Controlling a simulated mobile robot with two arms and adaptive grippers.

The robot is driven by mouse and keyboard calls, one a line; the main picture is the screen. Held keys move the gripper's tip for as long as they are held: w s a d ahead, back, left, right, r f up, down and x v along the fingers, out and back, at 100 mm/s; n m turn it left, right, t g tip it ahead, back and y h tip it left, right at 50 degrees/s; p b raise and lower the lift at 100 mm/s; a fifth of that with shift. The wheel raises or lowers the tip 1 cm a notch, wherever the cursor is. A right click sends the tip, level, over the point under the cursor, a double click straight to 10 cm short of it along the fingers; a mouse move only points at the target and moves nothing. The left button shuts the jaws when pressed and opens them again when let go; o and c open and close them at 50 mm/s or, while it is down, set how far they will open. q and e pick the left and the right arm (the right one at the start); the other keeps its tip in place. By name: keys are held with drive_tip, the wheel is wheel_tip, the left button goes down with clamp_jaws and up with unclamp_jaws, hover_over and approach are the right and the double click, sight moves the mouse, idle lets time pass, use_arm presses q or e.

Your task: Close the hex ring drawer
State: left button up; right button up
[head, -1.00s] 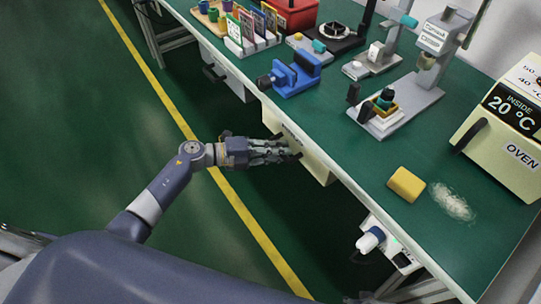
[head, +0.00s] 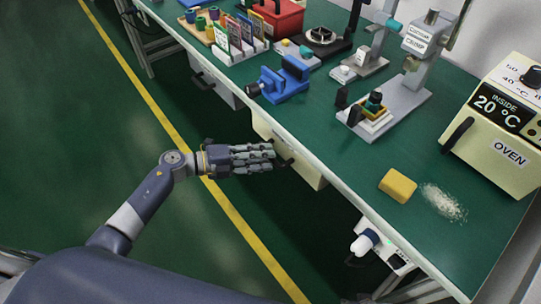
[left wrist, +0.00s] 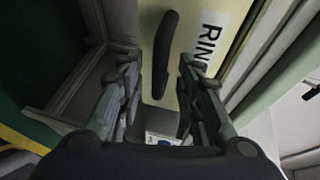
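The cream drawer (head: 306,170) is under the bench's front edge, its front facing the aisle. In the left wrist view its front (left wrist: 188,55) carries a label (left wrist: 210,38) reading "RIN", cut off by a finger, and a dark curved handle (left wrist: 163,55). My left gripper (head: 273,157) is in front of the drawer, with the handle just past its fingertips in the head view. In the left wrist view the left gripper (left wrist: 158,75) has its fingers apart, one either side of the handle, not closed on it. I cannot tell how far the drawer stands out. My right gripper is not in view.
The green bench top (head: 335,165) overhangs the drawer. It bears a blue vise (head: 283,82), a yellow block (head: 397,186) and an oven (head: 505,125). A grey drawer unit (head: 213,80) is farther left under the bench. The aisle floor (head: 80,150) is clear.

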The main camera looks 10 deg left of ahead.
use_arm(q)
drive_tip(key=v, duration=0.9)
drive_tip(key=shift+a, duration=0.15)
